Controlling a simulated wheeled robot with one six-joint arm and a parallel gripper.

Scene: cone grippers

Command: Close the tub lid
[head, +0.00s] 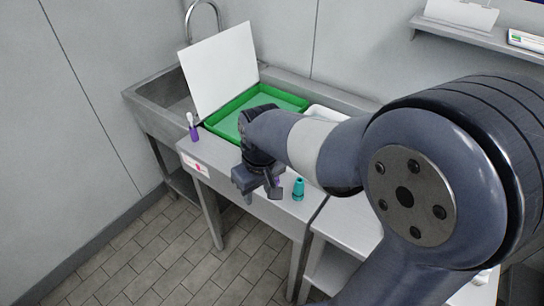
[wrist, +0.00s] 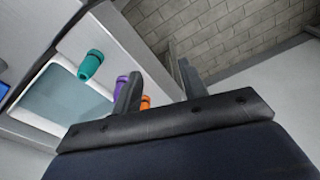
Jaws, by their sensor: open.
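The tub (head: 213,125) is a shallow green tray on the steel counter in the head view. Its white flat lid (head: 220,68) stands open, tilted steeply up along the tub's far-left side. My arm hides the tub's near right part. My gripper (head: 264,194) is open, low in front of the counter's near edge, apart from the lid and to its lower right. In the wrist view my gripper (wrist: 160,78) shows its two fingers spread. Neither the lid nor the green tub can be made out there.
A teal bottle (head: 298,190) stands on the counter beside my gripper. A purple bottle (head: 194,132) stands left of the tub. The wrist view shows purple (wrist: 121,84) and orange (wrist: 145,102) items and a white tray (wrist: 45,116). A sink with a faucet (head: 203,8) lies behind.

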